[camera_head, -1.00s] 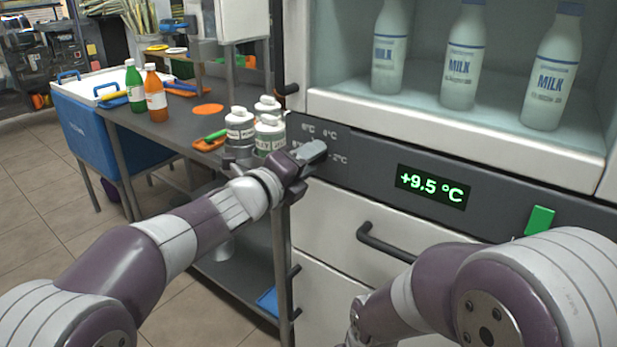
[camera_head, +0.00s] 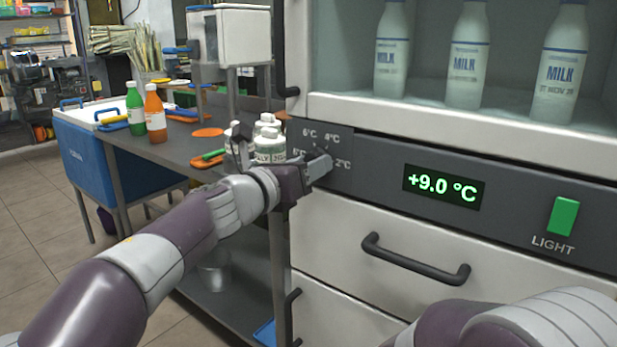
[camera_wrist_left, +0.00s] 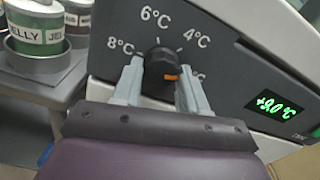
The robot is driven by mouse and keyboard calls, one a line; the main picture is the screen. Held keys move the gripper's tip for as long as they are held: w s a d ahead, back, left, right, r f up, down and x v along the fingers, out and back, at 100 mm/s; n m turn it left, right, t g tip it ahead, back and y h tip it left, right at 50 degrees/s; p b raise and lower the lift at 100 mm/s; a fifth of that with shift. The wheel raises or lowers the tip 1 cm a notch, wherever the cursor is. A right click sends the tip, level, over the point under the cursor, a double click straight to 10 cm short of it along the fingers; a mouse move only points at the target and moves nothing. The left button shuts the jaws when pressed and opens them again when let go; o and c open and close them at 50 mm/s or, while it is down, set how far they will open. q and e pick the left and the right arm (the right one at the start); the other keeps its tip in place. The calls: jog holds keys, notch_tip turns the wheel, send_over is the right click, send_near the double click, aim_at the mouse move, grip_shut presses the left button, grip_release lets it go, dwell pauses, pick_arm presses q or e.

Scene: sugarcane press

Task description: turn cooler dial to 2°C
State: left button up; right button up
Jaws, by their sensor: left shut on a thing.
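The cooler dial (camera_wrist_left: 158,70) is a black round knob with an orange pointer mark, seen in the left wrist view. Its mark points to the right, toward the label at the lower right, which the gripper finger partly covers; 8°C, 6°C and 4°C labels show around it. My left gripper (camera_wrist_left: 160,85) is shut on the dial, one finger on each side. In the head view the left gripper (camera_head: 318,166) is at the dial panel (camera_head: 338,141), hiding the knob, beside the 2°C label. The display (camera_head: 442,187) reads +9.0 °C. My right gripper is out of view.
The cooler holds milk bottles (camera_head: 474,60) behind its opening. A drawer handle (camera_head: 415,262) sticks out below the display. A green LIGHT switch (camera_head: 563,215) is at the right. Jars (camera_head: 268,140) stand on the table close to my left gripper.

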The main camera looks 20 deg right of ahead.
pick_arm(q)
jog(key=shift+m+b, duration=0.6)
jog(key=shift+m, duration=0.7)
jog(key=o, duration=1)
jog(key=shift+o, duration=0.2)
jog(key=v, duration=1.2)
jog(key=shift+s+a, duration=0.2)
jog(key=shift+a, duration=0.05)
